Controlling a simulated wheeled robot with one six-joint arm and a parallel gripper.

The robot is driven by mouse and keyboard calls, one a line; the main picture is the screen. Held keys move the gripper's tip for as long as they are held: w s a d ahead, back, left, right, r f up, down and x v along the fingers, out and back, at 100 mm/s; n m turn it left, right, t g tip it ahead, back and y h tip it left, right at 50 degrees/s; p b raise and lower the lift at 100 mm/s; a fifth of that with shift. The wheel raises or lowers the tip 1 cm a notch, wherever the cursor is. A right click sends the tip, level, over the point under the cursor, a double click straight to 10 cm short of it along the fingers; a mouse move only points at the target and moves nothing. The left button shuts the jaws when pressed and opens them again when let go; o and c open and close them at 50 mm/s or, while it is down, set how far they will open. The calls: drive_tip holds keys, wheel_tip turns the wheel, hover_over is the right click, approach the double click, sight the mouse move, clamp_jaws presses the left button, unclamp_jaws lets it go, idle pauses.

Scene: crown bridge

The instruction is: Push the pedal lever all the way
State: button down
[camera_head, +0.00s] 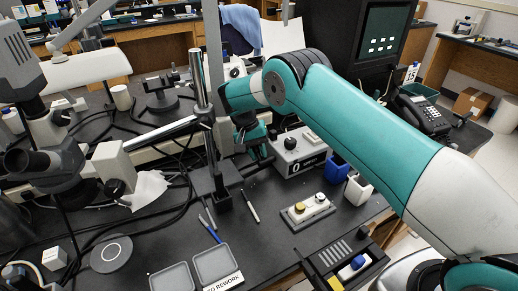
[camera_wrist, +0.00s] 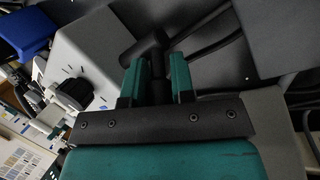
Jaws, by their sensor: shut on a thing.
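In the wrist view, my gripper (camera_wrist: 158,82) has its two teal fingers close around a dark, rounded lever-like part (camera_wrist: 155,45). This looks like the pedal lever, but its lower end is hidden by the fingers and the gripper's dark crossbar. In the head view, my gripper (camera_head: 256,142) is low behind the grey box marked 0 (camera_head: 297,157), to the left of it. The lever cannot be made out clearly there. How far it is pushed cannot be told.
The box with its dark knob also shows in the wrist view (camera_wrist: 92,55). A small two-knob plate (camera_head: 307,211) lies in front.

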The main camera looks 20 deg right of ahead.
drive_tip(key=shift+w, duration=0.1)
idle(0.3)
drive_tip(key=c, duration=1)
unclamp_jaws()
drive_tip(key=shift+o, duration=0.2)
wheel_tip(320, 180, up, 7)
drive_tip(key=shift+f+p, duration=0.15)
drive_tip(key=shift+p, duration=0.4)
wheel_tip(320, 180, up, 13)
drive_tip(key=p, duration=1.2)
drive_tip(key=shift+r, duration=0.2)
